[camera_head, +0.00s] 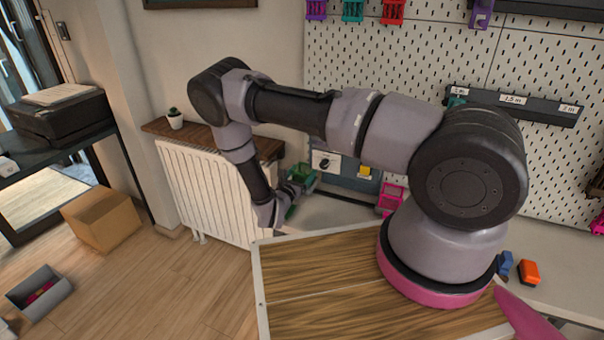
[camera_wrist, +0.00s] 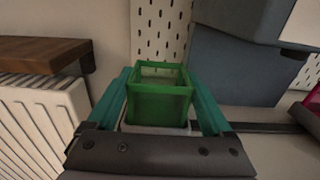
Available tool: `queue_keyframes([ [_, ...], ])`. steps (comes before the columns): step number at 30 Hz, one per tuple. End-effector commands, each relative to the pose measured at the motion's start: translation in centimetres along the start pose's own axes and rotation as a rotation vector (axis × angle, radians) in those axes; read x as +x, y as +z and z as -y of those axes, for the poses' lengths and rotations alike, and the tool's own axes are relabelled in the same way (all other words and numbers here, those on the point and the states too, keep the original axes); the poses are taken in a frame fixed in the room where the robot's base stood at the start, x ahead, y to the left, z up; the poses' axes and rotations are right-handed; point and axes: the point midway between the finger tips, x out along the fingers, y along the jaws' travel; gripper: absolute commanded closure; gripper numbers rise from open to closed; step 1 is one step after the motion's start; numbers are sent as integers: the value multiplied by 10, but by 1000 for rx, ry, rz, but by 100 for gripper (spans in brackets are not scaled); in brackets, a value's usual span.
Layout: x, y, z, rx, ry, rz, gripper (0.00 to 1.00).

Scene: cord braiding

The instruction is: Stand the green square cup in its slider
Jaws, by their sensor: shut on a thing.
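The green square cup (camera_wrist: 158,103) is upright and open at the top in the wrist view, between the two teal fingers of my gripper (camera_wrist: 160,100). My gripper is shut on it. In the head view the green cup (camera_head: 303,176) looks small at the end of my arm, beside my gripper (camera_head: 294,188), near the bench's left end. A pale surface shows just below the cup in the wrist view, and a dark rail (camera_wrist: 255,127) runs off to the right. I cannot tell whether the cup touches anything below. Its slider is not clearly visible.
A blue-grey machine (camera_wrist: 232,65) stands close behind and right of the cup. A magenta holder (camera_head: 389,198) stands farther right on the bench. A white radiator (camera_head: 205,190) with a wooden shelf (camera_wrist: 40,52) is at left. A pegboard (camera_head: 400,80) backs the bench.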

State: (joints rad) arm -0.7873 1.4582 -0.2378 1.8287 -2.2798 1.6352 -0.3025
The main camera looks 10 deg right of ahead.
Motion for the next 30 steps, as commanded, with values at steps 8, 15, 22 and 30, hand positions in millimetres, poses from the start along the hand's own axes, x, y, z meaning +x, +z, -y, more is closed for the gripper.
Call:
queue_keyframes([
  [8,0,-3,0,-1,1,0,72],
  [15,0,-2,0,-1,1,0,0],
  [22,-12,0,-1,-2,4,-1,0],
  [30,-70,1,-2,-2,6,-1,0],
])
